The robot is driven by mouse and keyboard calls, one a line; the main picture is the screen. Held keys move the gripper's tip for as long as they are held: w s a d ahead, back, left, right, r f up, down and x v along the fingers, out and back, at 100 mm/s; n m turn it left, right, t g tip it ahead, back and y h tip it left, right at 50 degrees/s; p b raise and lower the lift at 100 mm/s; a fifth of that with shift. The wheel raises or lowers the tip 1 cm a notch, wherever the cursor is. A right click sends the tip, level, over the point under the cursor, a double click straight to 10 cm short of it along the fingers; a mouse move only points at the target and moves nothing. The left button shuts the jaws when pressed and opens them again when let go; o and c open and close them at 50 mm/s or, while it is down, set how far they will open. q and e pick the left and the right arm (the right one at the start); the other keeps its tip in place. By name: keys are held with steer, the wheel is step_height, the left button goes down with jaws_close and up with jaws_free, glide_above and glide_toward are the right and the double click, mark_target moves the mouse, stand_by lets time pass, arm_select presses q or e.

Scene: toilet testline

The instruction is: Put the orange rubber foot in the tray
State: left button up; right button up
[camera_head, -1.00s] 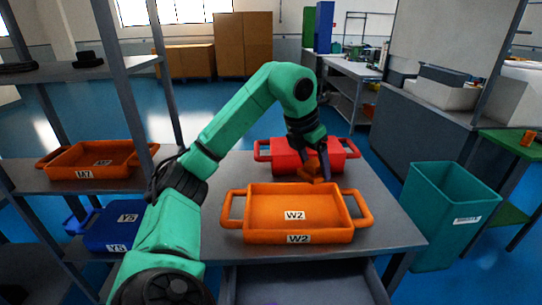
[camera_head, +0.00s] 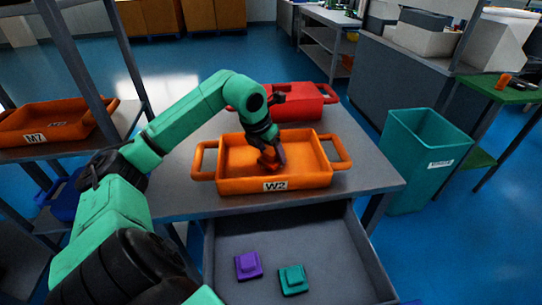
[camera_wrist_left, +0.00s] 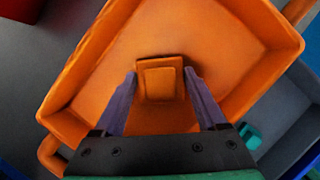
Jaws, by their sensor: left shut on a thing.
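The orange tray labelled W2 (camera_head: 230,187) stands on the grey table in the head view. My left gripper (camera_head: 272,162) reaches down into it. In the left wrist view the orange rubber foot (camera_wrist_left: 160,80) is between the two fingers of my left gripper (camera_wrist_left: 162,88), which is shut on it. The foot is over the floor of the orange tray (camera_wrist_left: 85,65); whether it touches the floor I cannot tell. In the head view the gripper mostly hides the foot. My right gripper is not in view.
A red tray (camera_head: 305,97) stands behind the orange one. Below the table an open drawer (camera_head: 335,265) holds a purple foot (camera_head: 248,266) and a teal foot (camera_head: 293,280). A teal bin (camera_head: 425,160) stands at the right. A shelf at the left holds another orange tray (camera_head: 40,135).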

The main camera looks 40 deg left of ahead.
arm_select(q)
steer(key=shift+f, duration=0.45)
steer(key=o, duration=1.4)
steer(key=shift+r, duration=0.4)
steer(key=v, duration=1.1)
steer(key=shift+s+r+b, duration=0.15)
steer(key=shift+r+b, duration=0.2)
